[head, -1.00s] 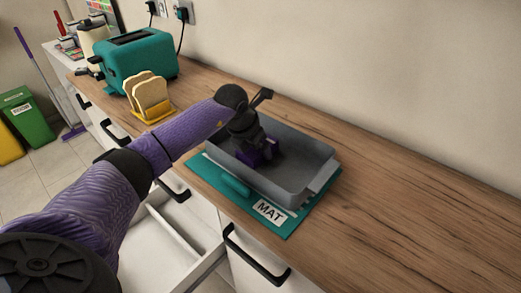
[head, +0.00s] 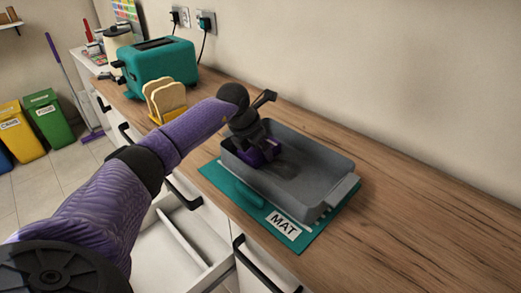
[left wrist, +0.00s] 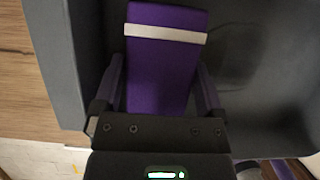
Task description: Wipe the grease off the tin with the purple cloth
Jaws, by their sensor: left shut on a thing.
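The grey tin (head: 335,205) is a deep rectangular tray lying on a teal mat (head: 308,236) labelled MAT on the worktop. Its floor has a darker smear (head: 288,171), and a faint dark patch also shows in the left wrist view (left wrist: 235,55). My left gripper (head: 260,146) reaches down inside the left part of the tin. It is shut on the purple cloth (left wrist: 162,70), a folded pad with a white stripe, held between both fingers. The cloth is low at the tin's floor; whether it touches is hard to tell. My right gripper is out of view.
A teal toaster (head: 158,66) and a yellow rack (head: 172,115) with bread slices stand left of the tin. An open white drawer (head: 178,240) is below the worktop's front edge. The worktop to the right (head: 430,200) is clear. The wall runs behind.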

